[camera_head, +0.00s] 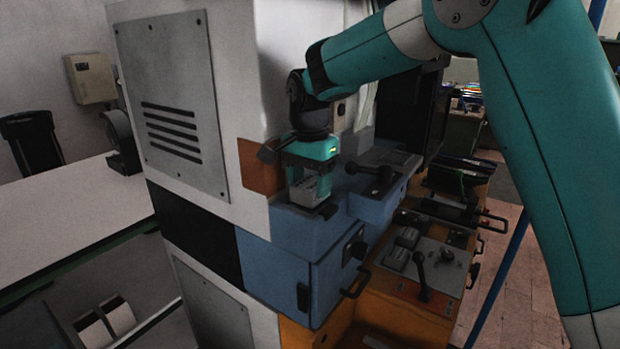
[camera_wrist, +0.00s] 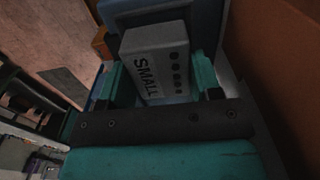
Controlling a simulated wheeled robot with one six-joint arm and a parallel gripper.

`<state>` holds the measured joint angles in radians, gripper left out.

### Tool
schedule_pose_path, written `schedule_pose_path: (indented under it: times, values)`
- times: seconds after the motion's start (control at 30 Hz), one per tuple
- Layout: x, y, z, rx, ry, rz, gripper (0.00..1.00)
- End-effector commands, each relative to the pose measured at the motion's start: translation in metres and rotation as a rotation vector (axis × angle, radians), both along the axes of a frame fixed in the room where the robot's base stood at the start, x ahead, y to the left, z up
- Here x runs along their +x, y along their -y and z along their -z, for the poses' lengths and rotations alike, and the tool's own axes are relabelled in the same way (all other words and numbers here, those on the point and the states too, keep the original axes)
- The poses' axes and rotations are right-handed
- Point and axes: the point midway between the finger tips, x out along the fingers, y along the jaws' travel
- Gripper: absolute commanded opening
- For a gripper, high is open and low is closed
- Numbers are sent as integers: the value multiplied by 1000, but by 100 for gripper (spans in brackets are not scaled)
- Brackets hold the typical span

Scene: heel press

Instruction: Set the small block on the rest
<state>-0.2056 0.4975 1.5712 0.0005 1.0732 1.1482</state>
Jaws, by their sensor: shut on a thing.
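The small block (camera_head: 308,191) is light grey and sits between the fingers of my gripper (camera_head: 311,180), over the blue ledge of the machine in the head view. In the wrist view the block (camera_wrist: 155,62) shows the word SMALL and a group of dark dots. The green fingers of my gripper (camera_wrist: 160,78) stand on both sides of it, shut on it. A dark piece (camera_head: 327,210) shows just below and right of the block. I cannot tell whether it is the rest, or whether the block touches anything below.
The blue machine body (camera_head: 295,240) lies under my gripper, with a black lever (camera_head: 368,171) close on the right. A tall white cabinet (camera_head: 175,100) with an orange panel (camera_head: 258,168) stands close on the left. A lower control panel (camera_head: 430,262) with levers is at the right.

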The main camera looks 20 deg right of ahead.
Motion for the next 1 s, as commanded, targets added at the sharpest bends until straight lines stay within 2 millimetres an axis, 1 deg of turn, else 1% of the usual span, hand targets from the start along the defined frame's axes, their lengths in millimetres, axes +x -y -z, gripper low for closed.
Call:
schedule_pose_path:
  times: [0.37, 0.9, 0.93, 0.97, 1.0]
  values:
    - [0, 0, 0, 0, 2, -1, 23]
    - [0, 0, 6, 0, 1, -1, 23]
    - [0, 0, 6, 0, 1, -1, 63]
    - [0, 0, 6, 0, 1, -1, 70]
    - [0, 0, 6, 0, 1, -1, 79]
